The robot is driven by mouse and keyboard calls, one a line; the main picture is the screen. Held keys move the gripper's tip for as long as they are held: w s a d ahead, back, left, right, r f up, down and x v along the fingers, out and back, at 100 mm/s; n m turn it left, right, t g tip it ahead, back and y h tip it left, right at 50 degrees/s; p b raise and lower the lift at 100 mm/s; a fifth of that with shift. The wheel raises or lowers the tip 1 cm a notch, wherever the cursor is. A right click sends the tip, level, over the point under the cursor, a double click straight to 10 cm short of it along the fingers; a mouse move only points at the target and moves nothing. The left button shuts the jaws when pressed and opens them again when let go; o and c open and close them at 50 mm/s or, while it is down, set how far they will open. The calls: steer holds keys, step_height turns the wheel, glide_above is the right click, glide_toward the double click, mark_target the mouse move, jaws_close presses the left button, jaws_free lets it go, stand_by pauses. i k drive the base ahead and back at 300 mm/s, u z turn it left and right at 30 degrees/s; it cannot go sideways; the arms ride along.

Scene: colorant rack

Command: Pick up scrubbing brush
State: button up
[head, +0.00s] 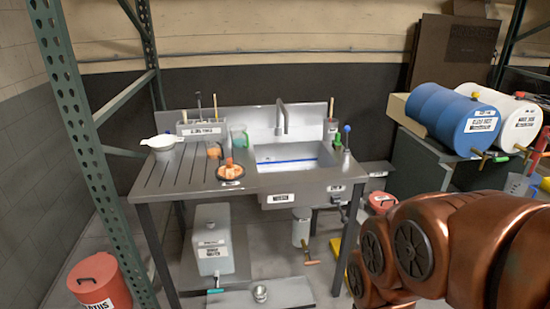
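I cannot tell for sure which thing is the scrubbing brush. A small orange-brown item (214,150) stands on the ribbed drainboard of the metal sink table (180,170). An orange item (230,170) sits on a small dark round dish near the table's front edge. Thin handles (215,106) stick up from a labelled grey caddy (201,130) at the back. Another upright handle (331,107) rises from a holder right of the faucet. My copper arm fills the lower right; my gripper is out of view.
A white bowl (162,143) and a greenish container (239,136) share the table with the sink basin (290,157). A green rack post (90,140) stands at left. A red bucket (98,283) is on the floor. Blue (450,115) and white drums lie at right.

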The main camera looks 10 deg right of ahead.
mark_target(336, 144)
steer(key=k, duration=1)
steer(key=z, duration=1.2)
steer(key=i, duration=1.75)
steer(key=u, duration=0.35)
steer(key=i, duration=0.95)
steer(key=u, duration=1.6)
steer(key=i, duration=0.9)
steer(key=u, duration=0.1)
